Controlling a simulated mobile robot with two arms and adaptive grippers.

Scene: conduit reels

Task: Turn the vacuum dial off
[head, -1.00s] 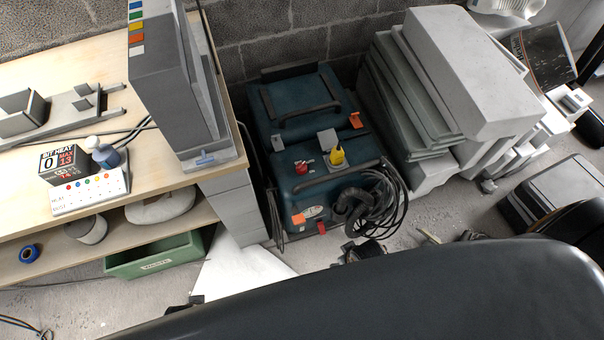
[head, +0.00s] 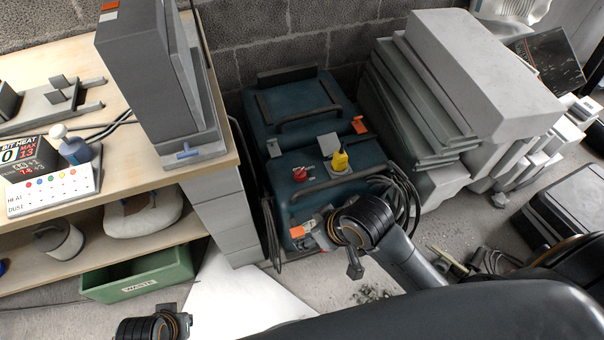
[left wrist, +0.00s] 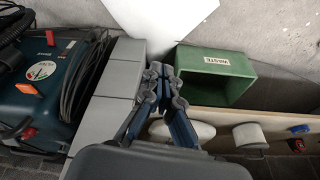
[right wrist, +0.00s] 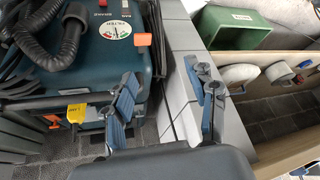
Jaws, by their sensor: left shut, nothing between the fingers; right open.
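The vacuum (head: 262,110) is a dark blue boxy machine on the floor against the block wall. A small red knob (head: 300,174), probably the dial, sits on its top beside a yellow plug (head: 341,160); its setting is too small to read. My right gripper (head: 312,231) is over the vacuum's front edge, below the knob in the head view. In the right wrist view it is open (right wrist: 160,76), with no object between the fingers; the left finger covers part of the vacuum's top. My left gripper (left wrist: 163,76) is shut and empty, beside the grey blocks.
A wooden bench (head: 140,160) with a grey machine on top stands left of the vacuum. A green waste bin (head: 140,277) is beneath it. Black hose and cable lie by the vacuum's front right. Grey slabs (head: 470,75) stack close on its right.

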